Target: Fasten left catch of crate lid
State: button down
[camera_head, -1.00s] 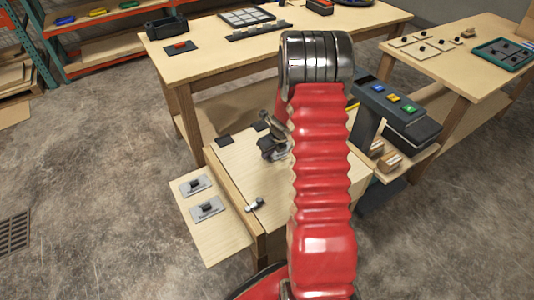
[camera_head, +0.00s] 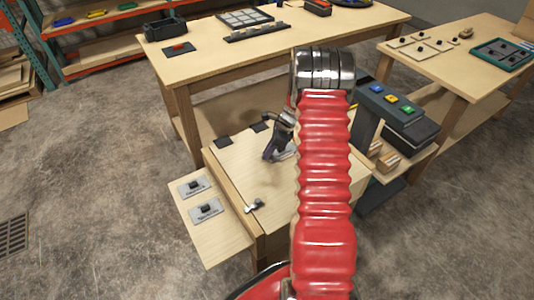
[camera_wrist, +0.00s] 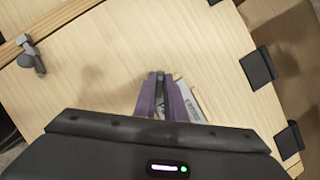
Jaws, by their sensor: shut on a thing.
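The pale wooden crate lid (camera_head: 228,165) lies flat on the crate; it also fills much of the wrist view (camera_wrist: 100,70). A small grey catch (camera_head: 254,206) sits at its front edge, also in the wrist view (camera_wrist: 31,56); I cannot tell its exact setting. My gripper (camera_head: 268,157), with purple fingers, points down at the lid's middle, apart from that catch. In the wrist view my gripper (camera_wrist: 160,76) is shut on a narrow dark handle-like piece (camera_wrist: 160,82). A light plate (camera_wrist: 187,98) shows beside the fingers. My arm hides the lid's right part.
Dark hinges (camera_head: 224,142) line the lid's back edge. A low side board (camera_head: 222,232) with two grey latch plates stands left of the crate. A button console (camera_head: 388,100) stands right. A workbench (camera_head: 215,60) stands behind.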

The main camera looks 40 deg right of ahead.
jog(key=n, duration=0.1)
jog(key=n+g, duration=0.1)
jog(key=n, duration=0.2)
jog(key=shift+w+d+n+y, duration=0.15)
jog(key=shift+w+n+y, duration=0.15)
jog(key=shift+y, duration=0.1)
jog(key=shift+w+n+g, duration=0.1)
jog(key=shift+n+g, duration=0.6)
jog(key=shift+n, duration=0.8)
jog(key=c, duration=1.8)
grip_release()
jog(key=v, duration=1.3)
jog(key=shift+w+d+r, duration=0.1)
jog(key=shift+d+r, duration=0.2)
